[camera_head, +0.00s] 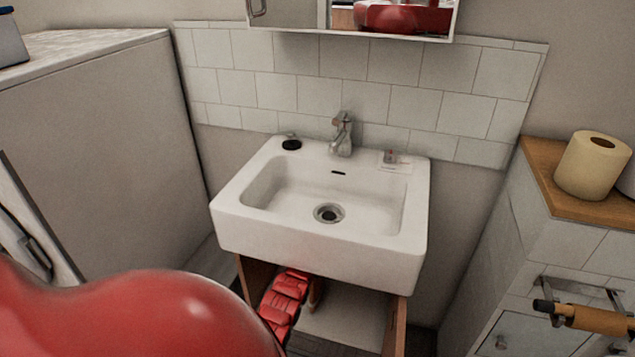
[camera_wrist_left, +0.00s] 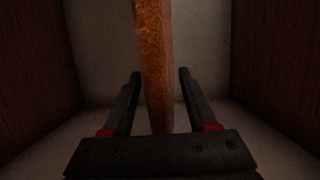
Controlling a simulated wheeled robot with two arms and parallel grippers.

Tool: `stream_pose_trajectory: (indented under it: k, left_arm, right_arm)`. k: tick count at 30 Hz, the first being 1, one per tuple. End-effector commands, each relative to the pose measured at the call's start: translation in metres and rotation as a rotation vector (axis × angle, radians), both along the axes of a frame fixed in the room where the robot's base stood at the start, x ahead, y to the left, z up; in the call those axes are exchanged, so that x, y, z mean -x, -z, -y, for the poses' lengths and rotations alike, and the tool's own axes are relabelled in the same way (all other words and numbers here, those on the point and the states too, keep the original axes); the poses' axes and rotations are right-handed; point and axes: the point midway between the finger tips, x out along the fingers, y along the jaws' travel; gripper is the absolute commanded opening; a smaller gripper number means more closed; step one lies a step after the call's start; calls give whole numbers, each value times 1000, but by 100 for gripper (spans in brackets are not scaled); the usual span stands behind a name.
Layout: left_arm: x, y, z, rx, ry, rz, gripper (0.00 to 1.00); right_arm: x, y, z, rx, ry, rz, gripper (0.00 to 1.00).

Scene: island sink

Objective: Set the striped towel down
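I cannot make out a striped towel in either view. My left arm reaches into the open space under the sink, and its gripper is hidden in the head view. In the left wrist view my left gripper (camera_wrist_left: 159,76) has its fingers apart. A mottled orange-brown upright piece (camera_wrist_left: 155,60) shows between them, tapering to its lower end. A gap shows between it and the right finger. A brown piece (camera_head: 316,292) also shows beside my arm in the head view; I cannot tell what it is. My right gripper is not in view.
The white sink (camera_head: 325,240) with its tap (camera_head: 342,135) stands above an open cabinet (camera_head: 343,325) with brown side walls. A toilet roll (camera_head: 592,165) stands on a wooden ledge (camera_head: 549,165) at the right.

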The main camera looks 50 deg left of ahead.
Motion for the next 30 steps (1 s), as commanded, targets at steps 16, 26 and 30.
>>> stream_pose_trajectory:
  k: [16,26,30]
  left_arm:
    - [46,-19,24,-1,-1,1,59]
    - [94,-35,51,0,-2,-1,59]
    - [100,-37,55,0,-2,-1,59]
  right_arm:
    - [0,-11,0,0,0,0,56]
    - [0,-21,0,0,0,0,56]
    - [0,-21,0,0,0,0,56]
